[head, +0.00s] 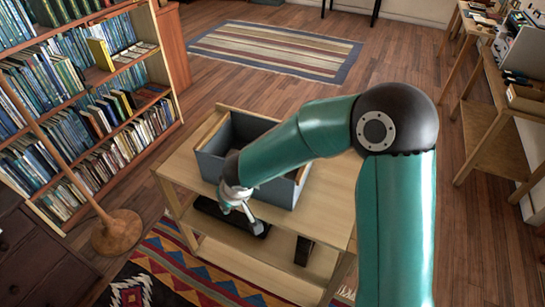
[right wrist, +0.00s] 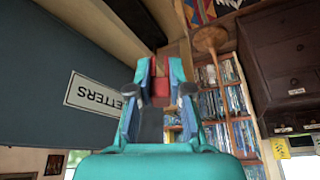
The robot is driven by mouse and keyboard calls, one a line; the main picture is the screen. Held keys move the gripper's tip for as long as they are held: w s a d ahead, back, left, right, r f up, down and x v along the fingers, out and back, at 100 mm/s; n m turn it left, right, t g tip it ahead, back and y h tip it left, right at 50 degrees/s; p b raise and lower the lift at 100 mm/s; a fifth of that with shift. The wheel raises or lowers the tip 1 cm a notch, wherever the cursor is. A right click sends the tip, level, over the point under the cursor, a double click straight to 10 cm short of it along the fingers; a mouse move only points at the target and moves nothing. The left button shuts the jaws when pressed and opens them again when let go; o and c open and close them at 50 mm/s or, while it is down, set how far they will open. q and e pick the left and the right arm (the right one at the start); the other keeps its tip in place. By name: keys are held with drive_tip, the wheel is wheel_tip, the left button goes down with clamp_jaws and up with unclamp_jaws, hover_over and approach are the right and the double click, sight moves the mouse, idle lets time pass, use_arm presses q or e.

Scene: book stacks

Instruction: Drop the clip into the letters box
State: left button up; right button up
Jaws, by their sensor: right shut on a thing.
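The grey letters box (head: 262,187) stands open-topped on a wooden cart (head: 330,205). In the right wrist view its grey wall (right wrist: 45,75) fills the left side, with a white label reading LETTERS upside down (right wrist: 97,97). My right gripper (head: 247,208) is at the near side of the box, outside it and low by the cart's front edge. In the right wrist view its fingers (right wrist: 159,82) are shut on a small reddish thing, seemingly the clip (right wrist: 160,88), mostly hidden between them. The clip cannot be made out in the head view. My left gripper is not in view.
A long black object (head: 213,209) and a dark block (head: 303,250) show at the cart's near side. A bookcase (head: 90,100) and a wooden stand base (head: 117,232) are at left. Desks (head: 490,130) stand at right. Open floor lies behind the cart.

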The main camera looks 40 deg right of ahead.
drive_tip(key=shift+w, duration=0.5)
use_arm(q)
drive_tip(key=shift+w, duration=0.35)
use_arm(e)
drive_tip(key=shift+s+d, duration=0.1)
drive_tip(key=shift+d, duration=0.05)
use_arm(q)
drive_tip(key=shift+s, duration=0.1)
use_arm(e)
drive_tip(key=shift+s, duration=0.15)
